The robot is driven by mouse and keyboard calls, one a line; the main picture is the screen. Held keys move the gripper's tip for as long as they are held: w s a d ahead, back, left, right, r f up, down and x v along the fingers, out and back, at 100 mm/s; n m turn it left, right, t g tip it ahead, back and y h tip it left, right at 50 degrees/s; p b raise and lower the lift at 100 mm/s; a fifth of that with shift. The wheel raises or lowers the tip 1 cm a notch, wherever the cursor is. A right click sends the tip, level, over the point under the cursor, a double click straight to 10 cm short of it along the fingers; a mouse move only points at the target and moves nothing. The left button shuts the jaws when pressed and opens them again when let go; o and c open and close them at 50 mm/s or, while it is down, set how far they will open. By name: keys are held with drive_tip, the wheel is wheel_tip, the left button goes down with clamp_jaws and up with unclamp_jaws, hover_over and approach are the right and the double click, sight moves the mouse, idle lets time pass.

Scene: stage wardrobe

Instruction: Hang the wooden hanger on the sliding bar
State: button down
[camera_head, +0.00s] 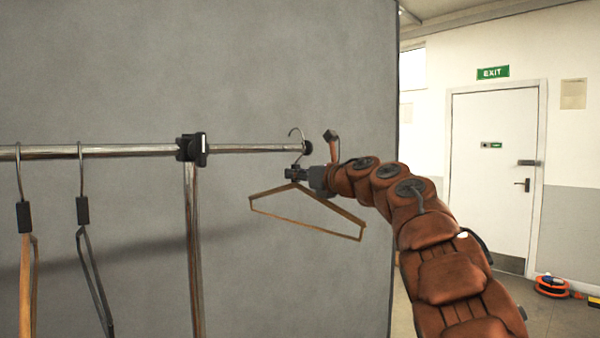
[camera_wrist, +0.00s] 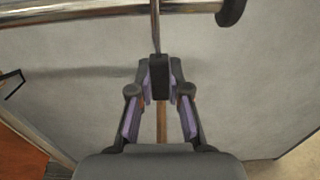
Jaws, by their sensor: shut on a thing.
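The wooden hanger (camera_head: 308,219) is in my gripper (camera_head: 298,174), near the right end of the sliding bar (camera_head: 255,148). My gripper is shut on the dark block at the hanger's neck, which also shows between the fingers in the wrist view (camera_wrist: 159,76). The hanger's wooden frame hangs below the gripper, tilted down to the right. Its metal hook (camera_head: 297,134) rises above the bar just left of the dark end cap (camera_head: 307,147). In the wrist view the hook's stem meets the bar (camera_wrist: 90,10) at the top edge; whether it touches the bar I cannot tell.
A black clamp (camera_head: 192,148) joins the bar to an upright post (camera_head: 194,250). A wooden-framed hanger (camera_head: 28,270) and a dark hanger (camera_head: 92,270) hang on the left of the rail. A grey panel (camera_head: 300,60) stands behind. The bar between clamp and hook is clear.

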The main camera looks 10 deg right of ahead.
sight(297, 186)
drive_tip(key=shift+p+x, duration=0.5)
drive_tip(key=shift+x, duration=0.3)
drive_tip(key=shift+w+a, duration=0.1)
drive_tip(key=shift+f+b, duration=1.5)
drive_tip(key=shift+f, duration=0.25)
drive_tip(key=shift+r, duration=0.1)
drive_tip(key=c, duration=1)
unclamp_jaws()
drive_tip(key=shift+c, duration=0.2)
drive_tip(key=shift+v, duration=6.05)
